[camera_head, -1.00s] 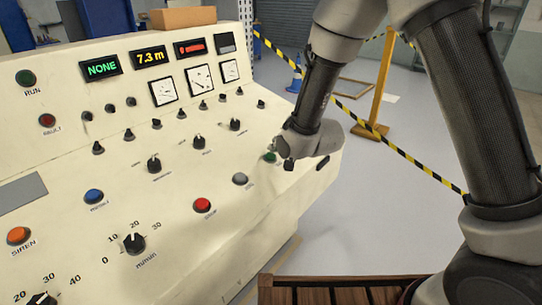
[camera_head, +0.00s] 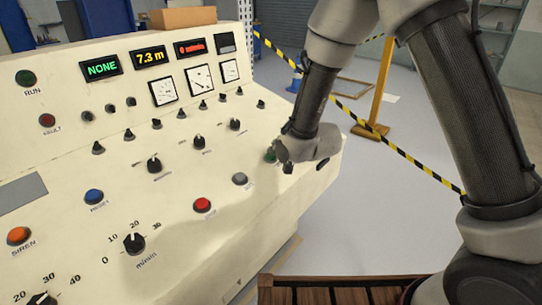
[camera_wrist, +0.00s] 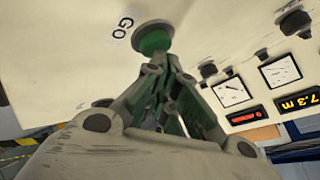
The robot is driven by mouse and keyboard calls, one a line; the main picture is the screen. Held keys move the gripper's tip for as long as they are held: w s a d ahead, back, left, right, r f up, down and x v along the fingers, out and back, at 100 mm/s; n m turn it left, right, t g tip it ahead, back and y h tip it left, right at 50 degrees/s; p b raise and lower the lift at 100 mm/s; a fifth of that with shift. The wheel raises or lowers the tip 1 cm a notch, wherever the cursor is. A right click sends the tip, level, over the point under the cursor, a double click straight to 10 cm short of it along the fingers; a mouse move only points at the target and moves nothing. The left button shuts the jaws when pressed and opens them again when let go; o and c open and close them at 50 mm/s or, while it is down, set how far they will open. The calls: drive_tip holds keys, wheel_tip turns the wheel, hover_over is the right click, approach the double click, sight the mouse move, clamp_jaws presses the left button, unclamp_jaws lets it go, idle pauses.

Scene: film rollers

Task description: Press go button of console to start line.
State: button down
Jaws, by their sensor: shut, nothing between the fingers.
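The cream console (camera_head: 110,180) fills the left half of the head view. Its green go button (camera_head: 270,157) is near the right end of the sloped panel, partly hidden by my gripper. In the wrist view the green button (camera_wrist: 153,38) sits beside a "GO" label (camera_wrist: 119,27). My gripper (camera_head: 280,150) is shut and empty, with its fingertips at the button. The fingertips also show in the wrist view (camera_wrist: 158,62), just below the button's face; whether they touch it I cannot tell.
A red stop button (camera_head: 204,205) and a grey button (camera_head: 240,179) lie left of my gripper. A black knob (camera_head: 289,167) is close by on the right. Yellow-black tape (camera_head: 400,152) hangs beyond the console. A wooden slatted surface (camera_head: 335,292) is in front.

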drive_tip(key=shift+f, duration=0.25)
idle(0.4)
drive_tip(key=shift+r, duration=0.1)
drive_tip(key=shift+s+d+r, duration=0.1)
drive_tip(key=shift+r, duration=0.65)
drive_tip(key=shift+s+d+r, duration=0.1)
drive_tip(key=shift+d+r, duration=0.05)
drive_tip(key=shift+r, duration=0.65)
drive_tip(key=shift+s+d+r, duration=0.15)
drive_tip(key=shift+r, duration=0.7)
drive_tip(key=shift+s+d+r, duration=0.1)
drive_tip(key=shift+d+r, duration=0.05)
drive_tip(key=shift+r, duration=0.65)
